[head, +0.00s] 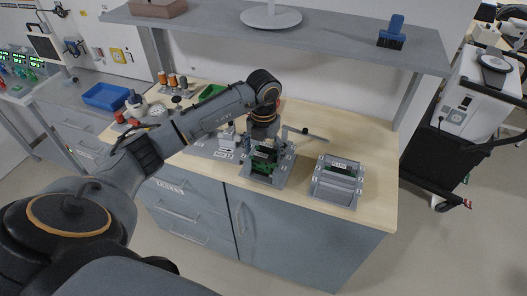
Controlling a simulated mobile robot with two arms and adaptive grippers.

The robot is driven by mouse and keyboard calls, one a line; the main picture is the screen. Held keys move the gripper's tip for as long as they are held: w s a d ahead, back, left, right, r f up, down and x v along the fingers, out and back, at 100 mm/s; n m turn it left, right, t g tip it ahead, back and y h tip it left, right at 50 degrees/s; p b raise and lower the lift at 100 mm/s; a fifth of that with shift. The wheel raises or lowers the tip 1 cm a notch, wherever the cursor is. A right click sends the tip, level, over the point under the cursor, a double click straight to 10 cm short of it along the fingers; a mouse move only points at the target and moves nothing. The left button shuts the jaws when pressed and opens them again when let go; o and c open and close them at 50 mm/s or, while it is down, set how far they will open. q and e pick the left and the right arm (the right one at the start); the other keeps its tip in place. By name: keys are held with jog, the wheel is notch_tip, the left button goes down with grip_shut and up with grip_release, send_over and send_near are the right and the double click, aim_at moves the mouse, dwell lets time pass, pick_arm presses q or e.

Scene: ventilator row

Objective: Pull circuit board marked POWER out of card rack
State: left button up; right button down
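A grey card rack (281,174) with green circuit boards (262,167) stands near the front edge of the wooden worktop. My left arm reaches in from the left, and my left gripper (264,146) points down right over this rack, at the tops of the boards. The gripper's body hides part of the rack, and its fingers are too small and dark to tell open from shut. I cannot read which board is marked POWER. A second grey rack (337,193) with a small white label and some green inside stands to the right. My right gripper is not in view.
A grey shelf (340,36) runs above the worktop (378,196) on posts. A grey bar fixture (307,134) lies behind the racks. A blue tray (104,96) and spools (172,80) are at left. The worktop right of the second rack is clear.

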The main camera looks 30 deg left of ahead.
pick_arm(q)
jog(key=c, duration=1.1)
jog(key=o, duration=0.5)
jog(key=c, duration=0.4)
jog(key=shift+r, duration=0.1)
jog(key=shift+c, duration=0.4)
jog(key=shift+r, duration=0.1)
jog(key=shift+r+p, duration=2.85)
jog(key=shift+r, duration=1.3)
